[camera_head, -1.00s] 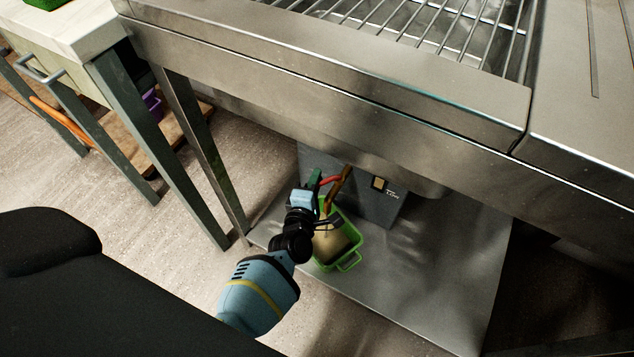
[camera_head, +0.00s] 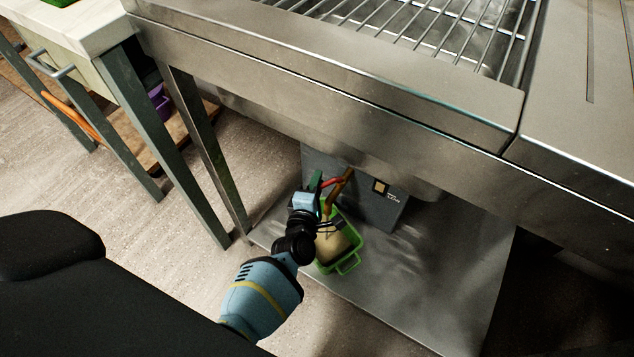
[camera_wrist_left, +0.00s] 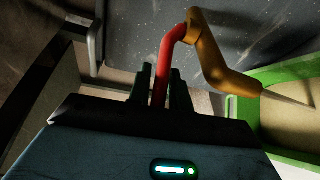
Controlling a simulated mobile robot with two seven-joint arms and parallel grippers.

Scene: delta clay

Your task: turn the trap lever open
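The trap is a grey box (camera_head: 360,193) with a small label, on a metal shelf under the steel counter. Its red lever (camera_head: 331,182) stands out at the front left, next to a brown spout pipe (camera_head: 341,188). In the left wrist view the red lever (camera_wrist_left: 163,72) lies between the two dark fingers of my left gripper (camera_wrist_left: 161,88), which look closed on it. The brown pipe (camera_wrist_left: 222,66) bends to the right, with a thin pale streak at its end over a green bin (camera_wrist_left: 242,84). In the head view my left gripper (camera_head: 318,183) partly hides the lever. My right gripper is out of view.
The green bin (camera_head: 348,266) holds something beige and stands below the spout on the metal shelf (camera_head: 420,280). The steel counter (camera_head: 330,95) overhangs the trap. A table leg (camera_head: 208,160) stands to the left. The shelf right of the bin is clear.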

